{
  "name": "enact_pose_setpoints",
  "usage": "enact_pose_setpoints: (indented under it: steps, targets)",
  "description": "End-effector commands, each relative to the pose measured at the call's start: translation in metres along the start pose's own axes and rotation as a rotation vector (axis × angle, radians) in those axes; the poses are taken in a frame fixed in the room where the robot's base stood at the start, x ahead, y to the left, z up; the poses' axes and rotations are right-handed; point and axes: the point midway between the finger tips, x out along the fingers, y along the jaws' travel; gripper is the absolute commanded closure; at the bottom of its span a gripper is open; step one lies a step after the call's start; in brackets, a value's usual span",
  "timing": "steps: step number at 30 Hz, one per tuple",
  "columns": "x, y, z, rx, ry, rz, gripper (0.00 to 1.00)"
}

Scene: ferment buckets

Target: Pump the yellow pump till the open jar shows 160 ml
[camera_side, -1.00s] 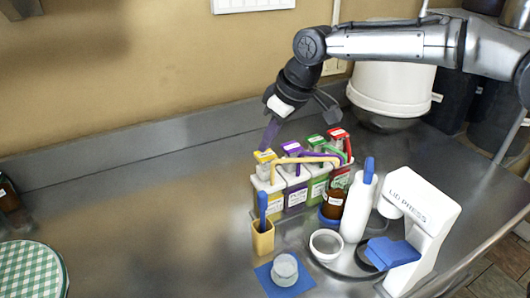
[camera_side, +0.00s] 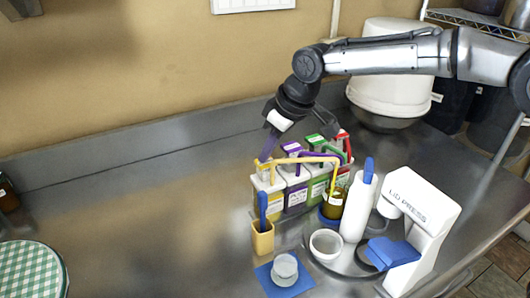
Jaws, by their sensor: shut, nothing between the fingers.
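The yellow pump (camera_side: 264,172) tops the leftmost white bucket in a row, and its long yellow spout (camera_side: 305,160) reaches right, over an amber jar (camera_side: 335,203). The jar stands upright on a blue base; its reading is too small to make out. My gripper (camera_side: 267,153) is shut and empty, pointing down with its purple fingers at the yellow pump's head. It looks pressed onto the head, though the contact itself is hard to see.
Purple, green and red pumps (camera_side: 340,138) stand to the right of the yellow one. A white bottle (camera_side: 357,208), a lid press (camera_side: 420,215), a white bowl (camera_side: 326,245), a yellow holder (camera_side: 262,238) and a clear cup (camera_side: 285,268) stand in front.

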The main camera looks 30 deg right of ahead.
Motion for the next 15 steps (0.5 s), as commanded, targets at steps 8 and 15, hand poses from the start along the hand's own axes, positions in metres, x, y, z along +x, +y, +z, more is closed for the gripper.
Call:
enact_pose_setpoints:
  steps: [8, 15]
  targets:
    - [-0.004, 0.000, -0.001, 0.000, -0.006, -0.001, 1.00]
    - [-0.016, 0.000, -0.006, 0.000, -0.005, 0.000, 1.00]
